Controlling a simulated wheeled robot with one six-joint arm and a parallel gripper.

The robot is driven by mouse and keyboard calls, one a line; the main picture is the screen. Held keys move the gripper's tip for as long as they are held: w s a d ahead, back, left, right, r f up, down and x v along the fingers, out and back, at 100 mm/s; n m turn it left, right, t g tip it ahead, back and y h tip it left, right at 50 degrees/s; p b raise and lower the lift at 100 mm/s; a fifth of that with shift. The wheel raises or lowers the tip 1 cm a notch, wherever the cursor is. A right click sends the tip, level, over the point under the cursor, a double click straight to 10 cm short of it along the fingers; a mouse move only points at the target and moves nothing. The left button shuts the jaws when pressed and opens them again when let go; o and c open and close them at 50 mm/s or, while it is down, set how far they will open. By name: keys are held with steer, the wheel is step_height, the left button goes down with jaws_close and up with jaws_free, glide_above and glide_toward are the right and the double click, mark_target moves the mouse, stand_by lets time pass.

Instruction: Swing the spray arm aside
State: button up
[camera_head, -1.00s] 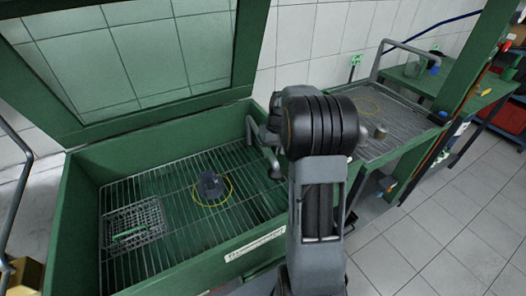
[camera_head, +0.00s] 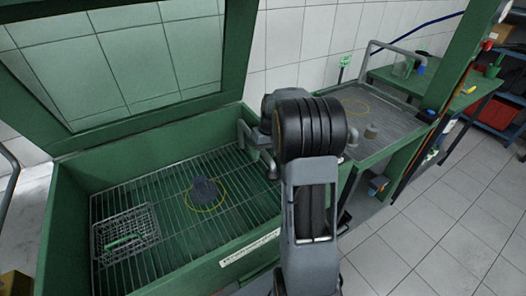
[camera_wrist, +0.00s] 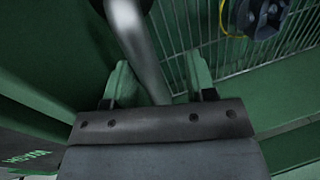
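The spray arm (camera_head: 246,137) is a grey bent tube at the right end of the green wash tank (camera_head: 70,225). My arm hides part of it in the head view. In the wrist view a grey tube (camera_wrist: 140,45), which looks like the spray arm, runs between the two green fingers of my gripper (camera_wrist: 158,80). The fingers are apart, with a gap visible on the right side of the tube. Whether the left finger touches the tube I cannot tell. My gripper is hidden behind my arm in the head view.
A dark part (camera_head: 206,189) lies inside a yellow ring on the tank's wire rack. A wire basket (camera_head: 126,238) with a green item stands at the rack's left. The raised lid (camera_head: 240,50) is behind. A grey-topped bench (camera_head: 385,110) with its own bent tube (camera_head: 400,50) stands right.

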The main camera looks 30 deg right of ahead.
step_height(320, 180, up, 14)
steer(key=d+p, duration=0.1)
steer(key=d, duration=0.1)
steer(key=shift+s+d+f, duration=0.15)
steer(key=shift+d+f, duration=0.05)
steer(key=shift+d, duration=0.15)
stand_by(0.8)
